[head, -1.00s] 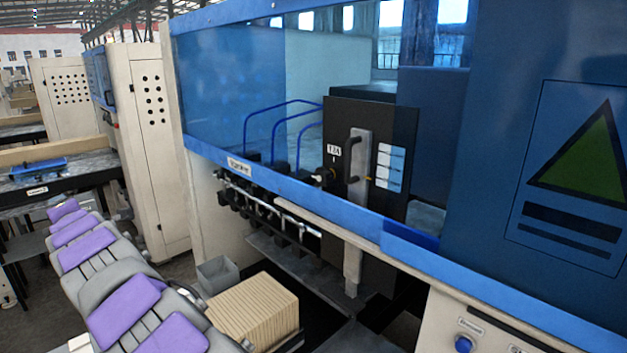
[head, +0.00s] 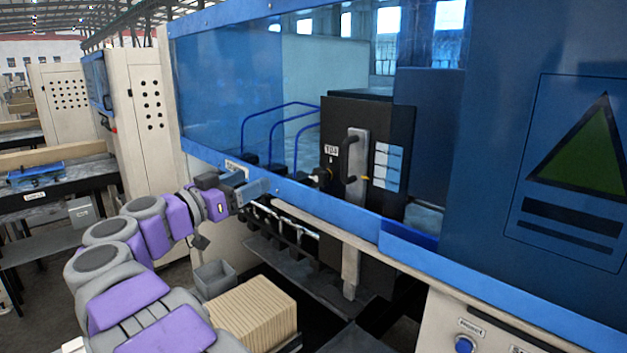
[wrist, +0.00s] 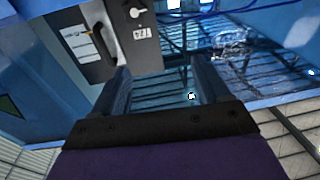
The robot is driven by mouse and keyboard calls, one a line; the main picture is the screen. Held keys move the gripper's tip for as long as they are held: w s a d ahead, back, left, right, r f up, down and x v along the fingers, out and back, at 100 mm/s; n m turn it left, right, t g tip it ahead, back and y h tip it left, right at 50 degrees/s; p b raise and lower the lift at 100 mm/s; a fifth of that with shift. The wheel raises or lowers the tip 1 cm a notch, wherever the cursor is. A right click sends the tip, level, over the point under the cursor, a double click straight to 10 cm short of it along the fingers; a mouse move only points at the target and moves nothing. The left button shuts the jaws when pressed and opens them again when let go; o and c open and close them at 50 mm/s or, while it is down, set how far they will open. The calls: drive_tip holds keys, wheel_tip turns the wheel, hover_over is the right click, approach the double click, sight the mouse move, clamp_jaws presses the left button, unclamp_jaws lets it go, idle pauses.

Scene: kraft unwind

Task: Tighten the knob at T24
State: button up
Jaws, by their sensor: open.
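A dark panel (head: 372,130) behind the blue guard rail carries a small white label (head: 331,150), which reads T24 in the wrist view (wrist: 145,32). A small knob (head: 322,177) sits just below the label in the head view; it also shows at the top of the wrist view (wrist: 138,12). My gripper (head: 262,188) is open and empty beside the rail, to the left of the knob and apart from it. In the wrist view its two fingers (wrist: 162,76) are spread, with the panel beyond the left finger. The knob's exact setting is too small to tell.
The blue rail (head: 340,212) runs across in front of the panel. A black handle (head: 348,158) stands right of the knob. Blue hoses (head: 270,125) rise to its left. A cardboard stack (head: 252,312) and grey bin (head: 214,278) lie below.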

wheel_tip(320, 180, down, 3)
drive_tip(key=s+d+g, duration=0.1)
drive_tip(key=d+g, duration=0.1)
drive_tip(key=p, duration=0.1)
approach(316, 177)
drive_tip(key=shift+m+h, duration=0.4)
drive_tip(key=x, duration=1)
drive_tip(key=shift+w+a+f, duration=0.15)
drive_tip(key=shift+w+f, duration=0.1)
drive_tip(key=shift+f, duration=0.1)
drive_tip(key=shift+c, duration=0.3)
drive_tip(key=shift+s, duration=0.1)
drive_tip(key=c, duration=0.9)
